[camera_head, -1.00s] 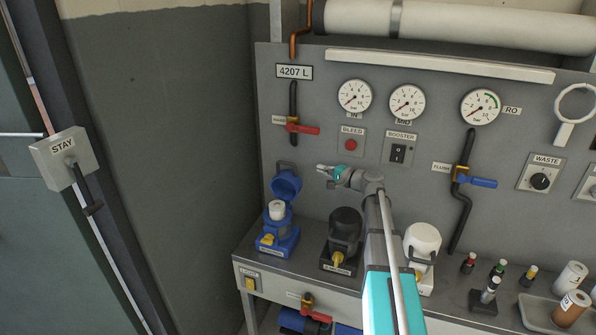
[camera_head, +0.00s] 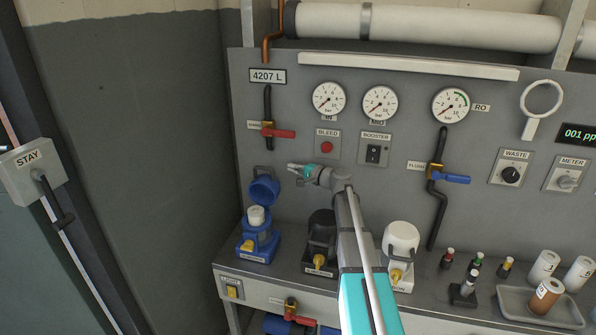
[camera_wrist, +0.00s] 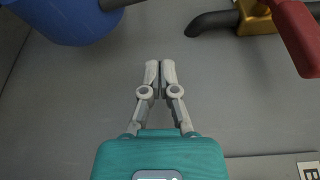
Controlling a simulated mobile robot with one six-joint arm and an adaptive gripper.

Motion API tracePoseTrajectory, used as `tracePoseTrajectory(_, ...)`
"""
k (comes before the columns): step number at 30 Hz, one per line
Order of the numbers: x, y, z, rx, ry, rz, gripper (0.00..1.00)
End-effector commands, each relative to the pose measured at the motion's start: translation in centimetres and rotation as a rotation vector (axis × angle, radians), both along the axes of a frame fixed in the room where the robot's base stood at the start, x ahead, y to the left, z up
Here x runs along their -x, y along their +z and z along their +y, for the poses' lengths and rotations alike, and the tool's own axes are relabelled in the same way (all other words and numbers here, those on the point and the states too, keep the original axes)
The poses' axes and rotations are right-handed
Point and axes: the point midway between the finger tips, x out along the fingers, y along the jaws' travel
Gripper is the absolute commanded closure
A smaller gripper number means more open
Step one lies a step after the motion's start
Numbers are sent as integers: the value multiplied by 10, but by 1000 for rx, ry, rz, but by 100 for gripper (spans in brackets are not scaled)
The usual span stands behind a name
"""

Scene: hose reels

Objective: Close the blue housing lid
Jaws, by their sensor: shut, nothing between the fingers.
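The blue housing (camera_head: 259,243) stands at the left end of the bench, with a white cartridge (camera_head: 256,216) showing in its top. Its blue lid (camera_head: 263,191) is tipped up and open behind the cartridge, with a dark handle at its top. My gripper (camera_head: 292,167) is shut and empty, in front of the panel, above and to the right of the lid in the head view. In the wrist view my gripper (camera_wrist: 160,66) has its fingertips together. A blue rounded part (camera_wrist: 66,20), apparently the lid, is at the upper left there, apart from the fingers.
A black housing (camera_head: 320,238) and a white housing (camera_head: 401,250) stand to the right on the bench. A red-handled valve (camera_head: 279,133) is on the panel above the lid; its red handle also shows in the wrist view (camera_wrist: 298,35).

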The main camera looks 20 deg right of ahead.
Motion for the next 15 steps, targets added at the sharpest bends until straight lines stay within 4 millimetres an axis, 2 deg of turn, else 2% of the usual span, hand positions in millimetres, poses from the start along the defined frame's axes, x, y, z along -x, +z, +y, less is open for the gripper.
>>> tracePoseTrajectory(12, -55, -3, 37, 0, 2, 1, 100)
tracePoseTrajectory(15, -35, 0, 46, 0, 0, 0, 100)
